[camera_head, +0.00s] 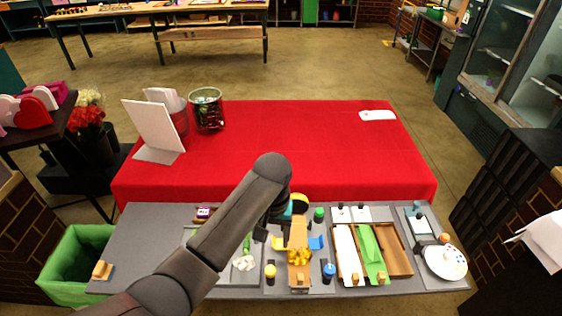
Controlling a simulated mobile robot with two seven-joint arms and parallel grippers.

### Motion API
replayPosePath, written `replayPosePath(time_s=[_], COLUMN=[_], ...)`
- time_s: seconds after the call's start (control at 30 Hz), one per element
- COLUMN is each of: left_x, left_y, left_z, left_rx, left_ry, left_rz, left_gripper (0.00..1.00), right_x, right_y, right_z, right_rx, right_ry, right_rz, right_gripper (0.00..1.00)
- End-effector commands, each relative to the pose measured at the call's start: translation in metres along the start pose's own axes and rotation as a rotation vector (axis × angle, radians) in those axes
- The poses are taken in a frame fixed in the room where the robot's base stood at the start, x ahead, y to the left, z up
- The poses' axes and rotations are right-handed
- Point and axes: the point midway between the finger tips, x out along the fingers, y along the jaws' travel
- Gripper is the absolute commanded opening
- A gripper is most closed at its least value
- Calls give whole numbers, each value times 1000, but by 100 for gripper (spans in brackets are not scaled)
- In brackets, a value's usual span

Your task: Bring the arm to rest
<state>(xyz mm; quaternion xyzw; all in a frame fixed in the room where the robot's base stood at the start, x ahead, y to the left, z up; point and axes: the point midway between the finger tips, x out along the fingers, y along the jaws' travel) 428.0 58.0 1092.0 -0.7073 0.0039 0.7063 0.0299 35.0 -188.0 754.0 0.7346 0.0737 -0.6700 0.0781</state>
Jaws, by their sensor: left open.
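My left arm comes in from the lower left and bends over the grey worktable (148,235). Its dark gripper (270,222) hangs over the middle of the table, left of a wooden stand (298,232) with blue side pieces and a yellow flower cluster (299,256). The gripper is open, and I see nothing held in it. Its fingertips are small and partly hidden by the arm, so I cannot tell whether they touch anything. My right gripper is not in view.
Small bottles, including a blue-capped one (329,270), stand around the wooden stand. Trays with green wrap (371,252) and a white round plate (444,262) lie to the right. A red-covered table (290,130) holds a glass vase (206,108). A green bin (72,262) stands left.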

Motion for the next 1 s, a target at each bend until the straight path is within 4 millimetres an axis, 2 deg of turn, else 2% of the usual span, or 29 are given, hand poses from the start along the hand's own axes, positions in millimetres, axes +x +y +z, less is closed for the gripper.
replayPosePath(time_s=[0.17, 0.27, 0.43, 0.6, 0.8, 1.0], left_x=[3, 11, 26, 32, 25, 10], left_y=[1, 3, 3, -9, -36, -60], left_z=[5, 17, 55, 97, 147, 182], left_rx=[5, 21, 54, 73, 82, 93], left_ry=[2, 13, 58, 120, 196, 252], left_rz=[9, 35, 100, 136, 131, 96], left_gripper=[69, 69, 69, 69, 69, 69], right_x=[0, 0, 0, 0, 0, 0], right_y=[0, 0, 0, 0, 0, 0], right_z=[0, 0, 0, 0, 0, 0], right_rx=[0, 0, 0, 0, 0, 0], right_ry=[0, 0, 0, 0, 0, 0], right_rz=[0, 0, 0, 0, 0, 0], right_gripper=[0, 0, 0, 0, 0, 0])
